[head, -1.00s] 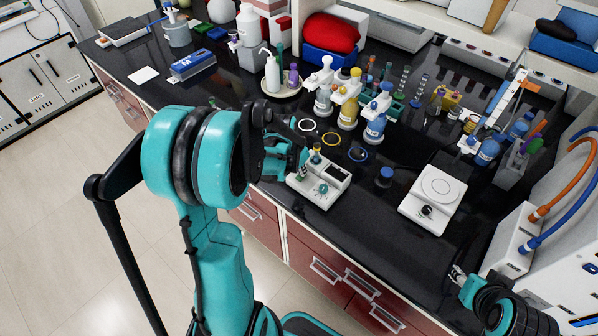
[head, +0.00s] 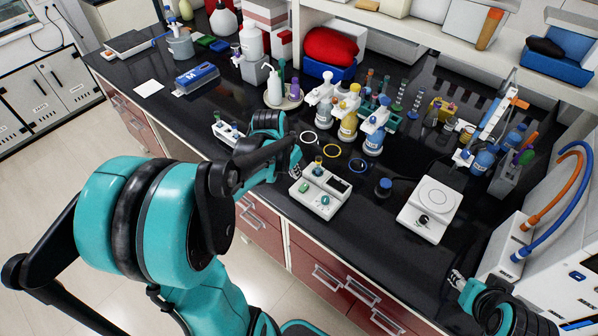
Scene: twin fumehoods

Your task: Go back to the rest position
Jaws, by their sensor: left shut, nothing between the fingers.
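My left gripper (head: 293,162) is shut and empty in the head view. It hangs near the front edge of the black bench (head: 330,237), just left of the small white device (head: 319,192) with a dark screen and green knobs. My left arm's teal links fill the lower left and hide part of the cabinet fronts. My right gripper (head: 457,279) is at the lower right, over the bench's front edge. Its fingers are small and partly hidden, so I cannot tell whether they are open.
A white balance (head: 431,208) stands right of the device, with a small dark blue-capped bottle (head: 383,187) between them. Three dispenser bottles (head: 347,122) stand behind coloured rings (head: 331,151). A white rack (head: 228,131) sits left of my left gripper. Orange and blue hoses (head: 557,188) are at the right.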

